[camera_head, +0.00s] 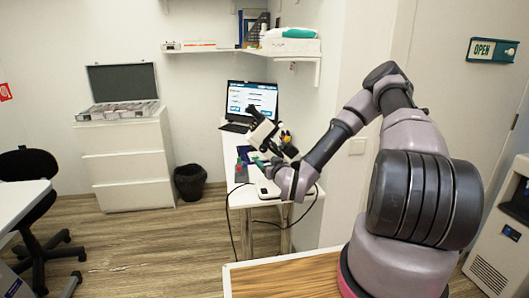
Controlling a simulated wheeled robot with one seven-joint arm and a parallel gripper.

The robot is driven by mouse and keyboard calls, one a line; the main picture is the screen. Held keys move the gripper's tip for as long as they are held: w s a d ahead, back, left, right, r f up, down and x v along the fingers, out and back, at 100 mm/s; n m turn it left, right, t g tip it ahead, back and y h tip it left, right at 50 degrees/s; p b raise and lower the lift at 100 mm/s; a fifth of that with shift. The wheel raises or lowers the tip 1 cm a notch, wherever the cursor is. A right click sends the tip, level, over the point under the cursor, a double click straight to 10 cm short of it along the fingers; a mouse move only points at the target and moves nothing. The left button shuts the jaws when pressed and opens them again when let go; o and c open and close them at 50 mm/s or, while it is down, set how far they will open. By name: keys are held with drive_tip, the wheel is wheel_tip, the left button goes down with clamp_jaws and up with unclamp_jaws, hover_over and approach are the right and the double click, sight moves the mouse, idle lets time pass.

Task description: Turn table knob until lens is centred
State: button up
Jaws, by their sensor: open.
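A small black-and-white instrument (263,131), which looks like a lens-measuring device, stands on the white desk (240,198) against the wall. Its table knob and any lens are too small or hidden to make out. My arm reaches left from the right side, over the desk. My gripper (263,166) is at the near side of the instrument, low over the desk, and is open. Nothing shows between its fingers at this size. I cannot tell whether it touches the instrument.
A laptop (250,104) with a lit screen stands at the back of the desk. A shelf (240,52) hangs above. Black cables (232,225) hang off the desk's front. A bin (190,182) and a drawer cabinet (126,160) stand to the left. Floor between is clear.

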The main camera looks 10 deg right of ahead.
sight(264, 149)
drive_tip(key=w, duration=0.3)
drive_tip(key=w+m+t+h, duration=0.1)
drive_tip(key=w, duration=0.2)
drive_tip(key=w+d+h, duration=0.1)
drive_tip(key=w, duration=0.2)
drive_tip(key=shift+w+r+m+t, duration=0.1)
drive_tip(key=shift+w+m+t, duration=0.1)
drive_tip(key=shift+m+t, duration=0.2)
